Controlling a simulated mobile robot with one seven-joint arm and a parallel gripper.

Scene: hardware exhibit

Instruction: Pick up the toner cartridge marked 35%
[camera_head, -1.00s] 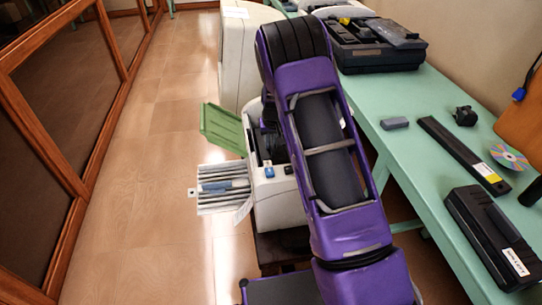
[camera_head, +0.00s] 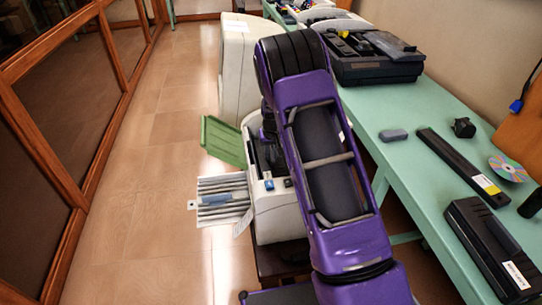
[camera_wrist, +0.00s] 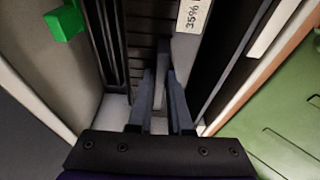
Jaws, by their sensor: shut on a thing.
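Where that piece joins the cartridge is hard to see. In the head view my purple arm hides the cartridge and the fingertips.
The printer's green flap (camera_head: 223,141) stands open, with a paper tray (camera_head: 222,200) below. On the green table (camera_head: 400,165) lie a long dark cartridge (camera_head: 452,160), a black cartridge (camera_head: 490,245) and a disc (camera_head: 508,168). The floor at left is clear.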

